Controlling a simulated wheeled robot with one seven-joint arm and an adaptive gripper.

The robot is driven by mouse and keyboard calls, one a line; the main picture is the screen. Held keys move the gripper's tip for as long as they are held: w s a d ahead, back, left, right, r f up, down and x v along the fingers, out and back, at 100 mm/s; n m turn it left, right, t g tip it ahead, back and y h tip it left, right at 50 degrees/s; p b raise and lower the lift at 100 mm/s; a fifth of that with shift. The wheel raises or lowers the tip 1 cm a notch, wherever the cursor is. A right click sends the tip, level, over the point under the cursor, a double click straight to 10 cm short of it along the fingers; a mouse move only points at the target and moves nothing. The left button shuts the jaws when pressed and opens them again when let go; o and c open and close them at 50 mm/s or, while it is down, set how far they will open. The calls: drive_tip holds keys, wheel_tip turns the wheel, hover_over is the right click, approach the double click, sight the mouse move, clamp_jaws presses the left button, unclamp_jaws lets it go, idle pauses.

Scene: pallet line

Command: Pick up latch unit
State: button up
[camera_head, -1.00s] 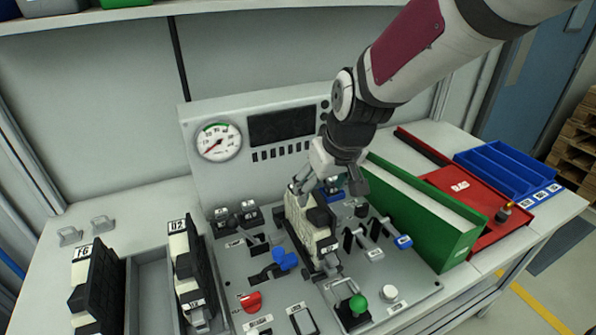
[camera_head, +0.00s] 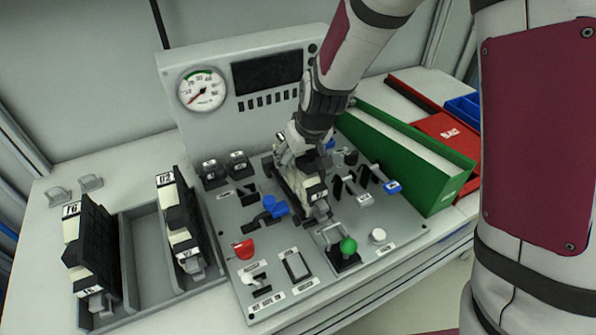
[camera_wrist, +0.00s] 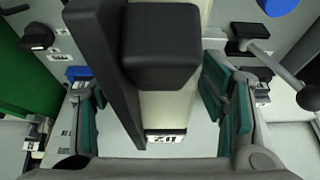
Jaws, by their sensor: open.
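The latch unit (camera_head: 296,187) is a cream block with a black grip. It sits in the middle of the grey panel, and my gripper hides its upper part in the head view. In the wrist view the latch unit (camera_wrist: 165,50) fills the middle, with its black part towards the camera and a small white label at its lower end. My gripper (camera_head: 298,158) is over it. In the wrist view my gripper (camera_wrist: 160,110) is open, with one teal-padded finger on each side of the unit and visible gaps between.
The panel (camera_head: 222,222) carries a blue handle (camera_head: 274,207), a red knob (camera_head: 243,250), a green-topped lever (camera_head: 348,246) and several switches close by. A green bin (camera_head: 440,190) stands at right. Similar units (camera_head: 180,225) stand in a grey rack at left.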

drive_tip(key=shift+w+f, duration=0.1)
drive_tip(key=shift+f, duration=0.05)
clamp_jaws()
idle(0.4)
wheel_tip(320, 180, up, 19)
drive_tip(key=p, duration=0.4)
drive_tip(key=shift+p, duration=0.35)
idle(0.3)
